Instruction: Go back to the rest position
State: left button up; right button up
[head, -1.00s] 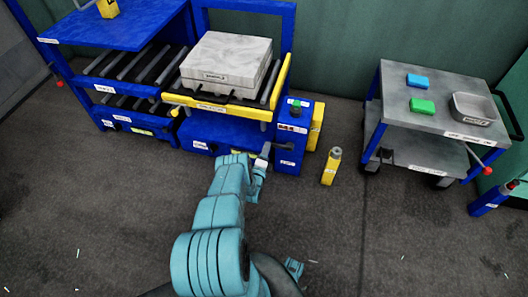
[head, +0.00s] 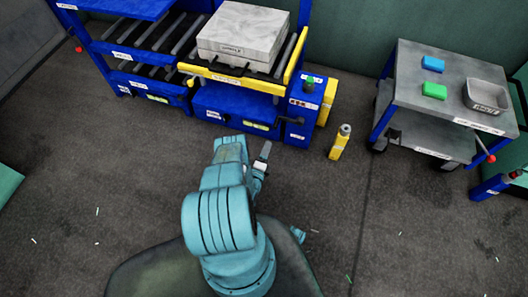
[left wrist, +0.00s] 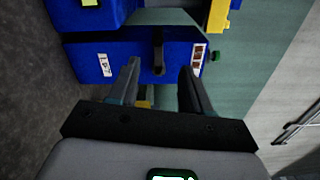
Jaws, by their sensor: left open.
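My left gripper (head: 262,158) is in front of the blue press, apart from it, over the dark floor in the head view. In the left wrist view my left gripper (left wrist: 160,72) has its two fingers spread with nothing between them. Beyond the fingers is the blue control box (left wrist: 165,52) of the press, with a dark lever. In the head view the same control box (head: 298,121) has a green button on top.
The blue press holds a grey block (head: 243,33) on its rollers. A yellow bottle (head: 340,142) stands on the floor right of the press. A grey cart (head: 450,62) carries a blue block (head: 433,64), a green block (head: 434,90) and a metal tray (head: 485,107).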

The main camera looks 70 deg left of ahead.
pick_arm(q)
jog(key=shift+v, duration=1.2)
